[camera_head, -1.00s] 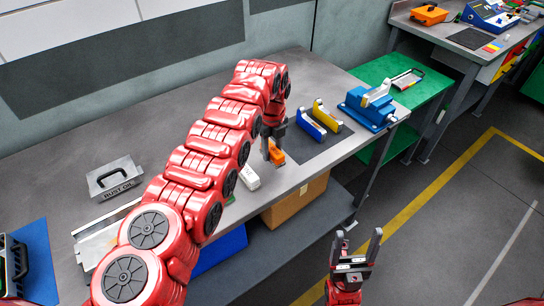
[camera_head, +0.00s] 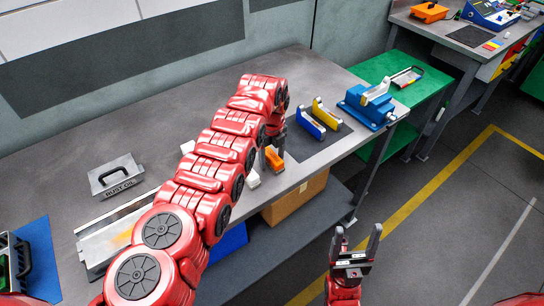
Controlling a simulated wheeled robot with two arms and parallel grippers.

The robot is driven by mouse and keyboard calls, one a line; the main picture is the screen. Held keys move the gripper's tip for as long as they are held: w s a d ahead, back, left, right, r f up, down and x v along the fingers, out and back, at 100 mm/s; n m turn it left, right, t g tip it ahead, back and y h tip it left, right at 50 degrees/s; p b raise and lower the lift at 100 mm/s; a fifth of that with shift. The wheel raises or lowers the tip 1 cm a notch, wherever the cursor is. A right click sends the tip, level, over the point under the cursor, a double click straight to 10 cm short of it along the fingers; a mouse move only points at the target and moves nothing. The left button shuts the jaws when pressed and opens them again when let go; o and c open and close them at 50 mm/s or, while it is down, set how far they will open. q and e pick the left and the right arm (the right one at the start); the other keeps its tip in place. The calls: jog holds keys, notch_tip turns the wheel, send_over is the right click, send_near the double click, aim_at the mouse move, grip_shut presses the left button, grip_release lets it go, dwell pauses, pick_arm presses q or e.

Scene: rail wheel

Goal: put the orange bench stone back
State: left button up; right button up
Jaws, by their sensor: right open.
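The orange bench stone (camera_head: 275,159) lies at or just above the front part of the grey bench, left of the dark mat. My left gripper (camera_head: 267,160) points down right beside it, with dark fingers at its left side. The fingers are small and partly hidden by my red arm, so I cannot tell whether they are closed on the stone. My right gripper (camera_head: 356,246) is open and empty, pointing up in front of the bench over the floor. A metal tray (camera_head: 92,243) with a yellowish patch inside lies at the bench's left front.
Blue and yellow angled blocks (camera_head: 312,124) stand on the dark mat (camera_head: 307,147). A blue vise (camera_head: 370,106) sits at the right end. A grey caddy marked "RUST OIL" (camera_head: 116,176) stands at left. A white block (camera_head: 253,181) is partly behind my arm. A cardboard box (camera_head: 296,201) is below.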

aim_at(273, 155)
pick_arm(q)
jog(key=shift+r, duration=0.2)
notch_tip(273, 155, up, 9)
jog(key=shift+d+r+b, duration=0.1)
jog(key=shift+b, duration=0.75)
notch_tip(273, 155, up, 3)
jog(key=shift+f+p, duration=0.15)
jog(key=shift+p, duration=0.55)
